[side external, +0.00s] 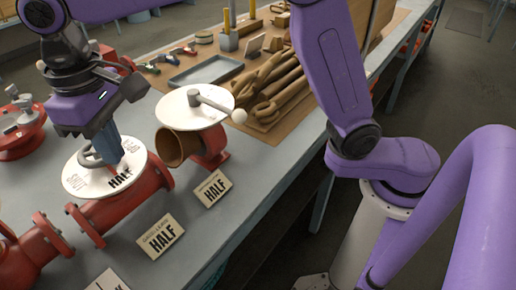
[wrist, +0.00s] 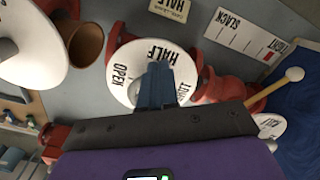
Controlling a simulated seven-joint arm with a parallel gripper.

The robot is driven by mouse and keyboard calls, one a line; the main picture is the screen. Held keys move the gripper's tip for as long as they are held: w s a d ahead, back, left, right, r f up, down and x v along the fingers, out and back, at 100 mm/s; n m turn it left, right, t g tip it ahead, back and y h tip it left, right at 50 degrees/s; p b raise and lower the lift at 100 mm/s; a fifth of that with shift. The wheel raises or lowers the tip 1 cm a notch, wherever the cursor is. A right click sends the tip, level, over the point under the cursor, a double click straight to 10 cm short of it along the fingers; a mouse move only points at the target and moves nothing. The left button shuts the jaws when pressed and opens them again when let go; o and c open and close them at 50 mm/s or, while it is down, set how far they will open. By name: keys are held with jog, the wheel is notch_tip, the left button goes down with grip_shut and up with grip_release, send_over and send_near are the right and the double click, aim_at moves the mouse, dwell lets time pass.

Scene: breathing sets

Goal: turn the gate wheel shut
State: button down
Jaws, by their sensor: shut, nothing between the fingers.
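The dial reads HALF in front, and OPEN and SHUT also show in the wrist view (wrist: 122,72). My gripper (side external: 115,158) points down over the dial at the wheel, its blue fingers together with nothing between them. I cannot tell whether the fingers touch the wheel's rim or spokes.
A second white dial with a ball-ended lever (side external: 215,105) stands close on the right, above a brown pipe opening (side external: 172,147). HALF cards (side external: 160,237) stand in front. A grey tray (side external: 207,71) and brown hoses (side external: 272,88) lie behind. A SLACK/TIGHT card (wrist: 249,36) shows in the wrist view.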

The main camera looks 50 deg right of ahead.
jog(key=shift+r, duration=2.4)
